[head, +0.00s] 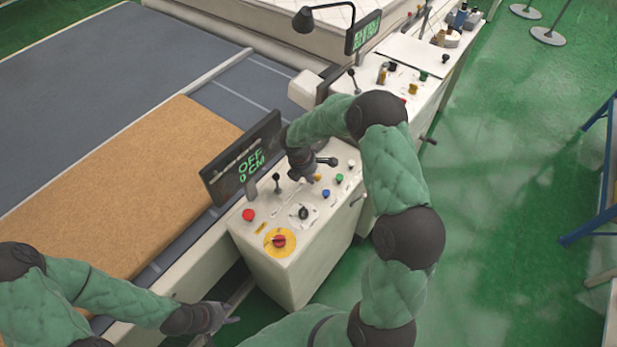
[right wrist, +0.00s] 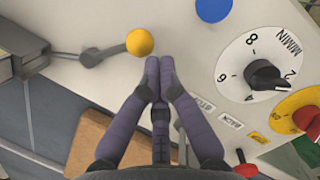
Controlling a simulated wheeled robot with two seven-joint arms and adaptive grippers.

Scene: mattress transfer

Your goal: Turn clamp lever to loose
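The console (head: 300,262) stands in the middle of the head view, with a white top carrying levers, buttons and a dial. In the right wrist view a grey lever (right wrist: 108,51) with a yellow ball knob (right wrist: 139,42) lies across the panel. I cannot tell if it is the clamp lever, as no label on it shows. My right gripper (right wrist: 160,70) has its fingertips together just below the knob in that view, apparently empty; contact cannot be told. It is over the console in the head view (head: 303,176). My left gripper (head: 228,319) is low beside the console, its fingers too small to read.
A dial (right wrist: 264,76) and a blue button (right wrist: 213,8) are right of my right gripper in the wrist view. A red stop button (head: 279,240) is on the console's near end. A display (head: 240,160) stands at its left edge. A brown mattress (head: 110,190) lies left.

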